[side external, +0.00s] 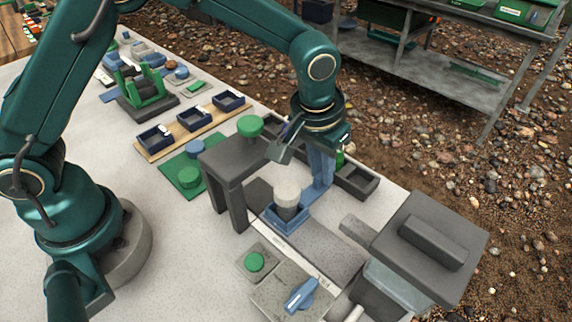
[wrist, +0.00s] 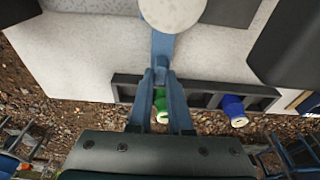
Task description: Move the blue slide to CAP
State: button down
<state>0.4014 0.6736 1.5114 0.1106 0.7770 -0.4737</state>
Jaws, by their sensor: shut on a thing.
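The blue slide (side external: 284,221) is a square blue carriage with a narrow blue arm reaching toward my gripper. It carries a pale-topped, dark-bodied cylinder (side external: 287,193), upright. My gripper (side external: 319,186) points down at the far side of the slide, its blue fingers shut on the end of that arm. In the wrist view, the fingertips (wrist: 161,78) close around the blue slide's handle (wrist: 162,48), and the cylinder's round white top (wrist: 172,10) hides the carriage. The slide sits beside a dark grey gantry (side external: 229,165). No CAP lettering is readable.
A dark compartment tray (side external: 357,181) lies just beyond my gripper, with a green item (wrist: 160,103) and a blue item (wrist: 233,108) at it. A grey block-topped machine (side external: 430,240) stands at right. A green button (side external: 254,262) and blue lever (side external: 300,295) are in front.

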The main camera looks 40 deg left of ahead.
jog(key=shift+a, duration=3.5)
jog(key=c, duration=0.9)
grip_release()
jog(key=shift+r, duration=3.5)
